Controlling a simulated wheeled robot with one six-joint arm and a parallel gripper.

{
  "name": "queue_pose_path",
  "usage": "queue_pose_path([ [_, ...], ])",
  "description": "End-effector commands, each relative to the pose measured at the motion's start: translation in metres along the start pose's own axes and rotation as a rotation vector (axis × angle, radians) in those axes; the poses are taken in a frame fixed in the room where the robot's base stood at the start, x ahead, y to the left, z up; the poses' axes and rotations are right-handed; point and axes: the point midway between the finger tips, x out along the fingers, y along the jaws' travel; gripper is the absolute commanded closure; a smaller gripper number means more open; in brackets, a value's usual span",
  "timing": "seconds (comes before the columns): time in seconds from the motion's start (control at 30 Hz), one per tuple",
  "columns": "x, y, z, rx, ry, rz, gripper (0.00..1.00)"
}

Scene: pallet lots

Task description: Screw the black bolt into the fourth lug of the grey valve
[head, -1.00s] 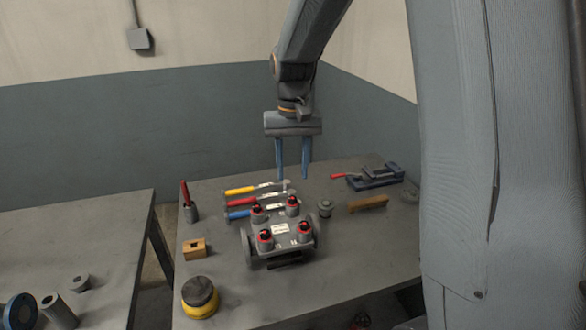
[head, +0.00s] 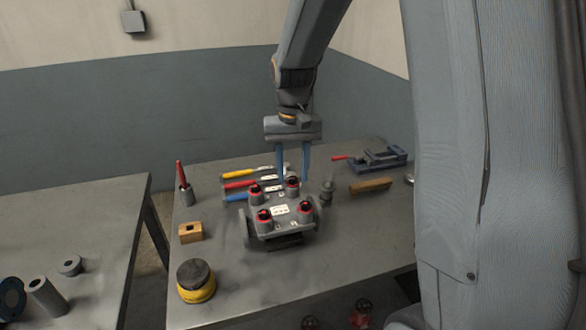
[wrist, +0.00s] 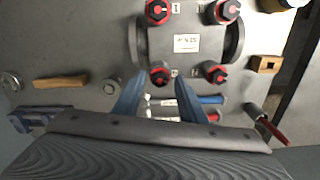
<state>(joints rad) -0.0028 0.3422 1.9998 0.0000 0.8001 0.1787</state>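The grey valve (head: 285,231) stands on the bench with a white label on top. It also shows in the wrist view (wrist: 188,45). Its several lugs each show a red ring with a black bolt-like centre, such as the back right one (head: 293,183) and the front left one (head: 264,215). How deep each black part sits cannot be told. No separate loose black bolt is clear. My gripper (head: 293,179) is open and empty, its blue fingers apart.
Tools with yellow, red and blue handles (head: 238,184) lie behind the valve. A grey cylinder (head: 327,191), a wooden piece (head: 370,186) and a vise (head: 376,160) are to the right. A wooden block (head: 190,232) and a yellow-black round object (head: 196,281) are left.

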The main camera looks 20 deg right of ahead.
Motion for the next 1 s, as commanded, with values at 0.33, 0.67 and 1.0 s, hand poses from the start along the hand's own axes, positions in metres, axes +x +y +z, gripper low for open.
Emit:
queue_pose_path([
  [0.33,-0.0004,0.0000,-0.0001,0.000,0.000,0.000,1.00],
  [0.67,-0.0026,0.0002,0.0004,0.193,0.001,0.000,1.00],
  [1.0,-0.0020,0.0002,0.0002,0.633,0.001,0.000,1.00],
])
